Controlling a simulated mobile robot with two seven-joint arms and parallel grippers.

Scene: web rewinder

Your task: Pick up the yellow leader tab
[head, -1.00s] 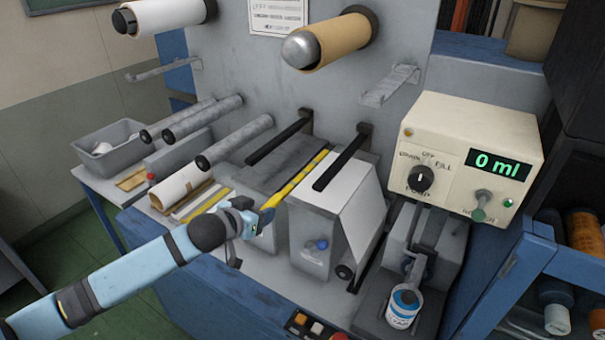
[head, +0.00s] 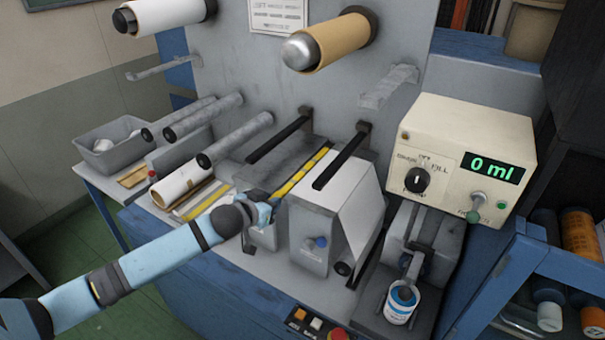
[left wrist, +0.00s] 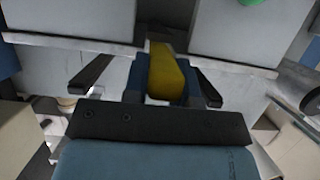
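The yellow leader tab (head: 297,180) is the near end of a long yellow strip on the machine's bed, between the grey plate and the white sloped block. My left gripper (head: 265,208) is at the strip's near end in the head view and partly covers it. In the left wrist view the yellow tab (left wrist: 166,75) stands in the middle, between the blue finger parts of my left gripper (left wrist: 163,88). I cannot tell whether the fingers press on the tab or only flank it. My right gripper is not in view.
Two black bars (head: 340,162) stick out above the bed close to the strip. A white sloped block (head: 335,215) stands right of the gripper. Grey rollers (head: 235,138) and a paper roll (head: 182,184) lie to the left. A cream control box (head: 465,150) reads 0 ml.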

